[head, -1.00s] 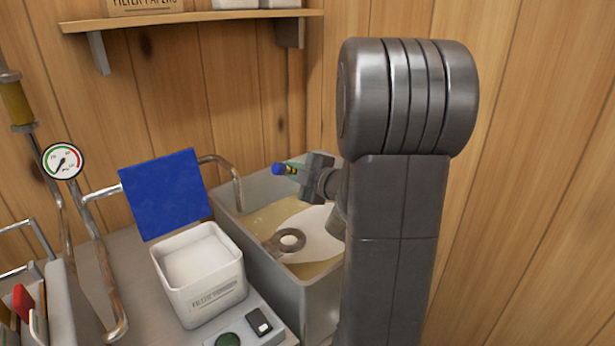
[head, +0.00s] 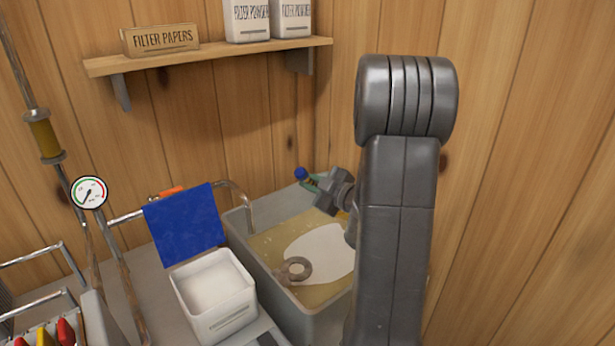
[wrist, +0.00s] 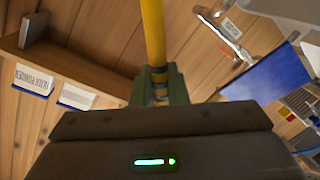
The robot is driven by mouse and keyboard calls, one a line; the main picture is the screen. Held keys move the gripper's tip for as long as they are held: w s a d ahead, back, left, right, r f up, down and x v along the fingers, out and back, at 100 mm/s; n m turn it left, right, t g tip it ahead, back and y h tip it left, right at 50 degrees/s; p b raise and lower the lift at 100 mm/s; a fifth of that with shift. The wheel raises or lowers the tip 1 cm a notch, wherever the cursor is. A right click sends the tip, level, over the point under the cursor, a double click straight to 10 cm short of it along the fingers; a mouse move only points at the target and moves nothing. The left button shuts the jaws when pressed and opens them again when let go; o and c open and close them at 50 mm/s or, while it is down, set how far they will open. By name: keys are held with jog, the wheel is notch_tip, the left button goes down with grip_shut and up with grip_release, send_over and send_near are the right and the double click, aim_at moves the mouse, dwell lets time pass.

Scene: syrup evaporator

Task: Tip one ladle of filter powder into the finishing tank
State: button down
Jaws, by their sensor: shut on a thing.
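The finishing tank (head: 236,222) is a grey open box holding amber liquid. A large white patch (head: 322,248) lies on the liquid, looking like powder. My gripper (head: 314,184) is above the tank's far side, partly behind my arm. It is shut on a yellow handle, which shows between the fingers in the wrist view (wrist: 153,35). A blue end (head: 301,174) sticks out to the left of the gripper. The ladle's bowl is not visible, so I cannot tell what it holds. A white tub of white powder (head: 222,316) stands left of the tank.
A blue cloth (head: 185,225) hangs on a metal rail behind the tub. A grey ring-shaped part (head: 297,268) is at the tank's near left side. A gauge (head: 89,192) and pipes stand left. A shelf (head: 205,56) with filter papers and powder packs is above.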

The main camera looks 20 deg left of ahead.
jog(key=shift+w+d+r+m+p, duration=0.1)
jog(key=shift+w+r+m+p, duration=0.15)
jog(key=shift+r+p, duration=0.25)
jog(key=shift+w+d+r+m+p, duration=0.1)
jog(key=shift+r+m+p, duration=0.15)
jog(key=shift+r+p, duration=0.25)
jog(key=w+d+r+m+y+p, duration=0.1)
jog(key=w+d+r+m+p, duration=0.2)
jog(key=p, duration=0.5)
jog(key=shift+w+d+r+m, duration=0.15)
jog(key=shift+w+r+m, duration=0.45)
jog(key=shift+w+m, duration=0.9)
jog(key=shift+s+d+m, duration=0.1)
jog(key=shift+s+m, duration=0.1)
jog(key=shift+m, duration=0.1)
